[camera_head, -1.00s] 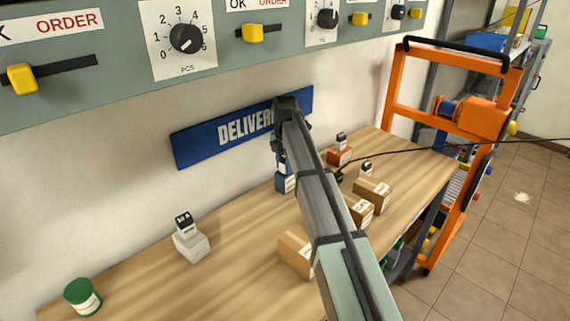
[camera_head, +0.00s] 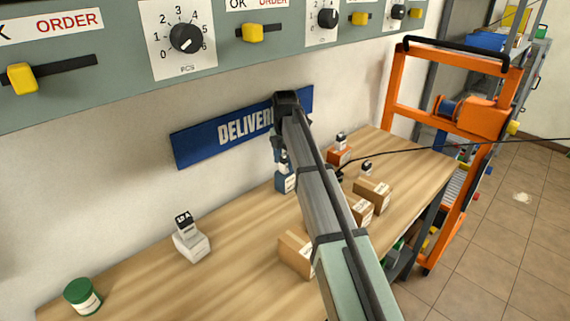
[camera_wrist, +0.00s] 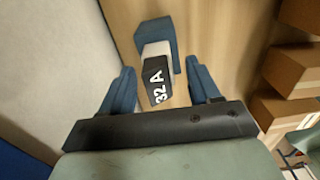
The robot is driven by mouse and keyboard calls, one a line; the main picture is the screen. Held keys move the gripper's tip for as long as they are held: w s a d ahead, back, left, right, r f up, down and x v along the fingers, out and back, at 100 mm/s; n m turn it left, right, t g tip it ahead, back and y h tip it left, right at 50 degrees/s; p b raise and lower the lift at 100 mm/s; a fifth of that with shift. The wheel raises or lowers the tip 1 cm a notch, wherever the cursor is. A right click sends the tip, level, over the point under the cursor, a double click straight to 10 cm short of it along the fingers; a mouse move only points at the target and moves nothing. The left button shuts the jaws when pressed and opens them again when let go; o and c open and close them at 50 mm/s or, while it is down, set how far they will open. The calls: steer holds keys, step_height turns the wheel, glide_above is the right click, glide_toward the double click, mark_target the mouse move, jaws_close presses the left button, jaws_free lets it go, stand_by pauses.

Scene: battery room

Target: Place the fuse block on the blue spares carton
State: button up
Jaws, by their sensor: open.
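The fuse block (camera_wrist: 155,75), white with a black face marked "32 A", sits on the blue spares carton (camera_wrist: 158,36) in the wrist view. In the head view the carton (camera_head: 285,183) stands on the bench by the wall, with a bit of the block (camera_head: 283,159) showing above it. My gripper (camera_wrist: 162,82) is open, with one blue finger on each side of the block and a visible gap to each. In the head view my arm hides most of the gripper and part of the carton.
A white carton (camera_head: 192,246) with a similar block and a green-lidded tub (camera_head: 83,297) stand to the left. An orange carton (camera_head: 338,156) and brown boxes (camera_head: 372,195) stand to the right. The blue delivery sign (camera_head: 240,128) is on the wall close behind my gripper.

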mark_target(285, 156)
step_height(285, 156, up, 10)
steer(key=shift+r, duration=0.25)
steer(key=shift+o, duration=0.3)
